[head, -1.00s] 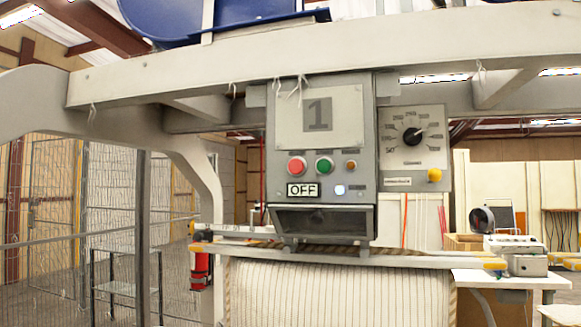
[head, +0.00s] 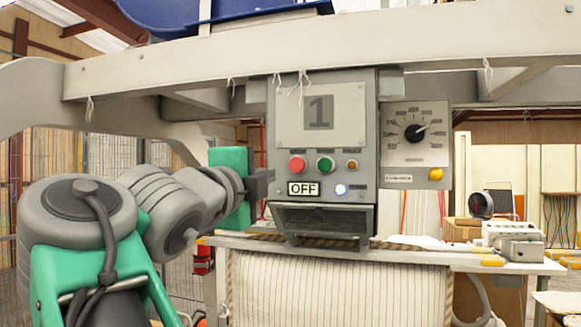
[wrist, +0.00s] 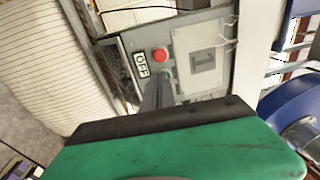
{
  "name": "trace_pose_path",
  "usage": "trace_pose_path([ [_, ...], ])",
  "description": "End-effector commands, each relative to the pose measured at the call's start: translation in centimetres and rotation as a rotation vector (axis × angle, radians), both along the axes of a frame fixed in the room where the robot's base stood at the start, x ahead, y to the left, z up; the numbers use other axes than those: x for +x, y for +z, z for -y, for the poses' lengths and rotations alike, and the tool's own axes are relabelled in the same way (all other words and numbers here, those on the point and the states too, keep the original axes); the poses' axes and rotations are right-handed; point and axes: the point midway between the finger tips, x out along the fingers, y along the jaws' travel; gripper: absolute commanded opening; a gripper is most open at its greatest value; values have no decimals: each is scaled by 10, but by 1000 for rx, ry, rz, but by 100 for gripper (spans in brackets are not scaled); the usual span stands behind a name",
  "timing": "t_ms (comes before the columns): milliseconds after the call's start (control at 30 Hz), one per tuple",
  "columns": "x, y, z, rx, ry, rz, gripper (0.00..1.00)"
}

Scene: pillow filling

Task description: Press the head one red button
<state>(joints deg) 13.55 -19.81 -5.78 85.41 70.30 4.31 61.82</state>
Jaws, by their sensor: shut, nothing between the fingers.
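The head one control box (head: 358,100) is grey and bears a plate with the number 1. Its red button (head: 297,165) sits at the left of a row, beside a green button (head: 325,165) and a small orange one. An OFF label (head: 303,188) is below the red button. My gripper (head: 270,174) is shut and empty, its fingertips just left of the box and the red button. In the wrist view, the red button (wrist: 160,55) shows beyond the tips of the dark fingers (wrist: 158,90). I cannot tell whether the fingers touch the box.
A dial box (head: 415,145) with a yellow button adjoins the control box on the right. A white beam (head: 200,75) crosses above. Striped fabric (head: 340,290) hangs below, and a table with a device (head: 513,238) stands at the right.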

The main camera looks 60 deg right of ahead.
Motion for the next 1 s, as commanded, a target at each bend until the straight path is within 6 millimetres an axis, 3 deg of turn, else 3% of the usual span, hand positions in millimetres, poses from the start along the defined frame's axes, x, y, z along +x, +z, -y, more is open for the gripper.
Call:
trace_pose_path([
  [267,0,3,12,-1,-4,-3,0],
  [800,11,16,115,3,-3,-7,0],
  [1000,14,15,136,0,1,-5,0],
])
